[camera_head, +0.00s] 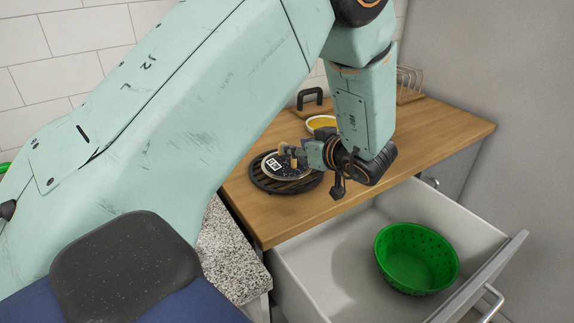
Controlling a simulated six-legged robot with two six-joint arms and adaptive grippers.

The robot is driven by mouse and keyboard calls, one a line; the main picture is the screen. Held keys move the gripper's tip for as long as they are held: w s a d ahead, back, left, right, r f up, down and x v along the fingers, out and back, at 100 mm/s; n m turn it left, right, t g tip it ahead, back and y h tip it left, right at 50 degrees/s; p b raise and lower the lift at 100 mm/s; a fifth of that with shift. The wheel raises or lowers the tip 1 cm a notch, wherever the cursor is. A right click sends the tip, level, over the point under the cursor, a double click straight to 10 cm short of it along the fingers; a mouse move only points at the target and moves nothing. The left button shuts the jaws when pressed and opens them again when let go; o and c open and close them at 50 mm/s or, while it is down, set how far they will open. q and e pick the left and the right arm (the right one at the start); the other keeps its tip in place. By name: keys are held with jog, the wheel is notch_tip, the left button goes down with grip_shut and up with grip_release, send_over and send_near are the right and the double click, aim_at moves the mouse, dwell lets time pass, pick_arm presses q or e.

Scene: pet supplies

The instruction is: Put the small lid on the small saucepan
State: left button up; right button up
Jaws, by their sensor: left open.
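My left arm comes in from the left and crosses the view. Its gripper (289,155) is open, low over a dark round slatted trivet (262,184) on the wooden counter. A pale-rimmed round vessel with a yellow inside (319,123) stands behind, partly hidden by my arm. I cannot tell whether it is the small saucepan. My right gripper is not in view.
A dark handle (310,97) rises at the counter's back. A wire rack (409,82) stands at the back right. The wooden counter (440,126) is clear on its right. An open drawer below holds a green perforated basket (417,257).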

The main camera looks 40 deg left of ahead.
pick_arm(q)
jog(key=x, duration=0.2)
jog(key=f+x, duration=0.1)
jog(key=x, duration=0.2)
jog(key=shift+d+b, duration=0.15)
jog(key=shift+b, duration=0.2)
jog(key=shift+w+a+f, duration=0.1)
jog(key=shift+w+a, duration=0.05)
jog(key=shift+a, duration=0.4)
grip_shut()
